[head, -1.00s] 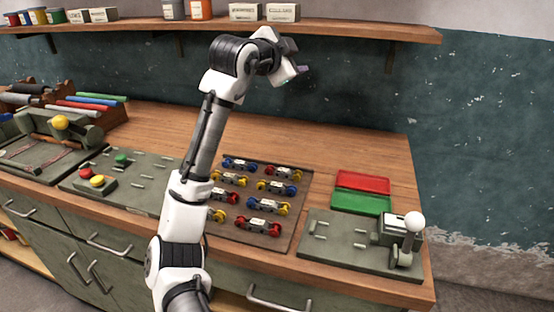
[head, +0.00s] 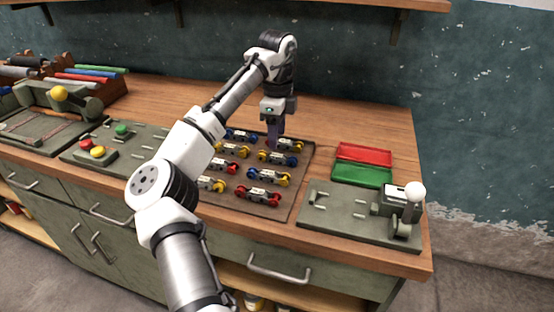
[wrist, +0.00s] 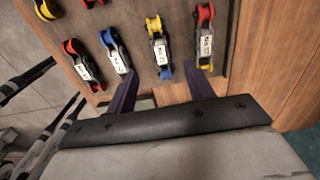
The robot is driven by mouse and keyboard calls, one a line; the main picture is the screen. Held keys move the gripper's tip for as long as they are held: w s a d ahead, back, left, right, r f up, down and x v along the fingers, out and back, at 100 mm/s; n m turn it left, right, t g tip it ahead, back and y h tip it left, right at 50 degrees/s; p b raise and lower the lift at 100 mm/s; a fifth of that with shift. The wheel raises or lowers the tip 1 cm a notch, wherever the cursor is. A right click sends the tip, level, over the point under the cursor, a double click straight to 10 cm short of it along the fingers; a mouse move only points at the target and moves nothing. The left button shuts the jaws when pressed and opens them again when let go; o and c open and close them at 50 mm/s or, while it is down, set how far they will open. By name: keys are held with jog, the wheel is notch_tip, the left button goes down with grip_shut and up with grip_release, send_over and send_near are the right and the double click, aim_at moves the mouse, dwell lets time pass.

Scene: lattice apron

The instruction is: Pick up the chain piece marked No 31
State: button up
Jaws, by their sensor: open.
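Several chain pieces with coloured end rollers and white labels lie in two columns on a dark tray (head: 232,201). The labels are too small to read surely, so I cannot tell which piece is No 31. In the head view my gripper (head: 275,143) points down over the tray's back right part, partly covering a piece. In the wrist view my gripper (wrist: 160,68) is open and empty. A yellow-and-blue piece (wrist: 160,50) shows between its fingertips. Contact cannot be judged.
Red (head: 363,153) and green (head: 362,175) trays lie right of the pieces. A lever fixture (head: 402,205) stands at the right front. A button panel (head: 95,150) is at the left. A shelf (head: 330,4) hangs above; bare wood lies behind the tray.

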aim_at(277, 155)
jog(key=shift+w+f+p, duration=0.1)
jog(key=shift+f+p, duration=0.65)
jog(key=shift+f, duration=2.4)
jog(key=shift+c, duration=0.2)
grip_shut()
jog(key=shift+r, duration=0.1)
